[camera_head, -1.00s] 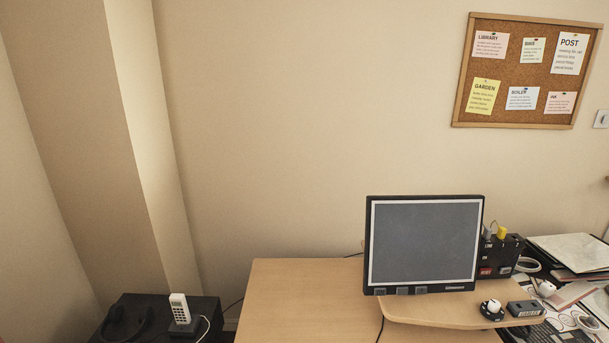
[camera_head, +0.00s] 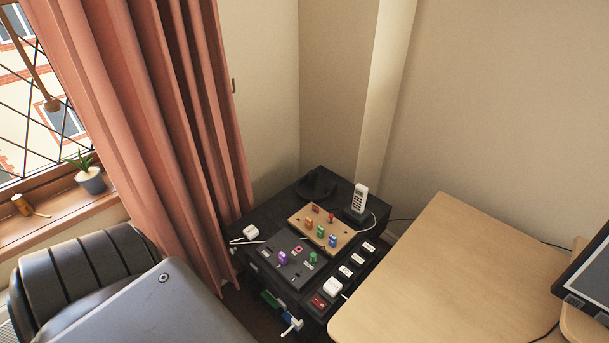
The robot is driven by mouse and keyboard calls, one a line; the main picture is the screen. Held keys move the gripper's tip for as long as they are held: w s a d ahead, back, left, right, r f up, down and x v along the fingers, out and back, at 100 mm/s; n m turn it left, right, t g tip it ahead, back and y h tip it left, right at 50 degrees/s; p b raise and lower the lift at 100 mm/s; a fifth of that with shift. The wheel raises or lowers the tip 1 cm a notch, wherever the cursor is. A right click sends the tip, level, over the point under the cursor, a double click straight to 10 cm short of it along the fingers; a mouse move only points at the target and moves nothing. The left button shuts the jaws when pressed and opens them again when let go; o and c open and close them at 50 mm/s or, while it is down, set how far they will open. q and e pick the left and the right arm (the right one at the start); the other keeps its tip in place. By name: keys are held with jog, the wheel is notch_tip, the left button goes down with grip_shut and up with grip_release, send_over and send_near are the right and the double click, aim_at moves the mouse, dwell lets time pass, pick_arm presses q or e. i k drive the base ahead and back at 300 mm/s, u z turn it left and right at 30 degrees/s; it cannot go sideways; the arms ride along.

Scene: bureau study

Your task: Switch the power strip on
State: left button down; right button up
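The black power strip (camera_head: 345,272) lies along the right edge of the top of a low black cabinet (camera_head: 262,219). It has a row of white-faced sockets. A white plug (camera_head: 332,287) sits at its near end, beside a red switch (camera_head: 318,301). The switch is too small here to tell its position. Neither of my grippers is in view.
A wooden board (camera_head: 322,228) and a dark board (camera_head: 293,260) with coloured blocks share the cabinet top with a white phone (camera_head: 360,197). A wooden desk (camera_head: 455,270) stands right of the cabinet. A pink curtain (camera_head: 165,120) hangs left.

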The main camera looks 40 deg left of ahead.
aim_at(317, 299)
jog(key=u, duration=1.1)
jog(key=k, duration=0.5)
jog(key=z, duration=1.25)
